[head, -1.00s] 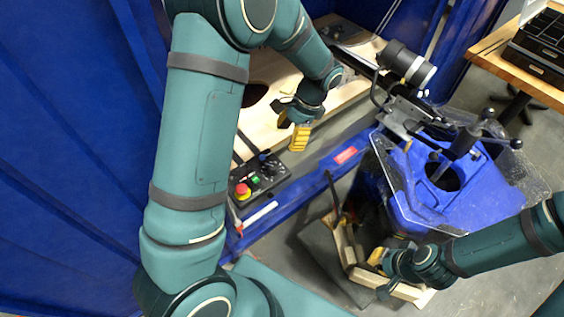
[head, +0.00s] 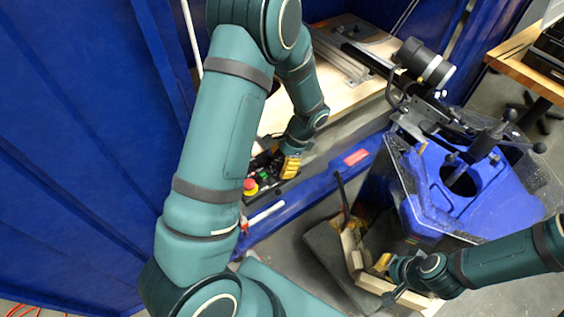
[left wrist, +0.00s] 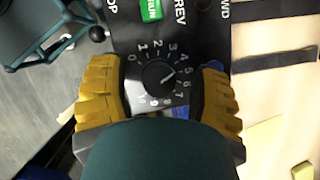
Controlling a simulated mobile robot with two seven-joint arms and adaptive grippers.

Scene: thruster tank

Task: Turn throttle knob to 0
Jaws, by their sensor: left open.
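The throttle knob (left wrist: 158,76) is a round black dial with a ring of white numbers, near the middle of the left wrist view. Its white pointer aims up and right, toward about 4 to 5. The 0 mark is at the dial's upper left. My left gripper (left wrist: 158,70) is open, with one yellow finger on each side of the dial. I cannot tell whether either finger touches the knob. In the head view the left gripper (head: 286,162) is over the black control box (head: 272,184) and hides the knob. My right gripper (head: 385,279) looks open.
A green RUN button (left wrist: 151,9) and FWD/REV labels are beside the dial. A red stop button (head: 250,186) is at the box's left end. Blue curtains (head: 75,150) hang at the left. A blue thruster tank (head: 450,195) stands at the right.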

